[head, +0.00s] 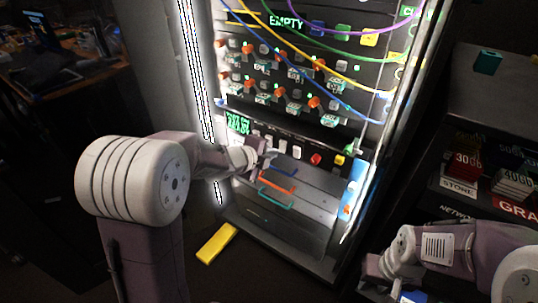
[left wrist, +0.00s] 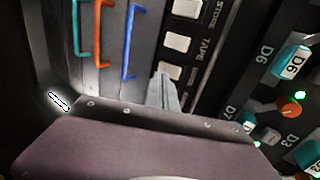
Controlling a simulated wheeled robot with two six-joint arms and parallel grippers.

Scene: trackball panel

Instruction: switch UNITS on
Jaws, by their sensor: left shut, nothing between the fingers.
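A row of pale square switches (head: 283,148) runs along the lower part of the lit cabinet panel. In the left wrist view, two pale switches stand beside the labels STORE and TAPE, and a third pale switch (left wrist: 169,71) is just beyond my left fingertips. The label beside this third switch is too small to read, so I cannot tell if it is UNITS. My left gripper (left wrist: 164,84) is shut and empty, its tips at or very near that switch; contact is unclear. In the head view my left gripper (head: 264,147) partly hides the row. My right gripper (head: 372,272) is low at the right, away from the panel.
Blue (head: 282,172) and orange (head: 277,183) handles sit just below the row. Coloured cables (head: 300,60) hang across the upper panel, over orange knobs and teal labelled parts. A yellow block (head: 217,243) lies on the floor. Shelves with boxes (head: 466,165) stand at the right.

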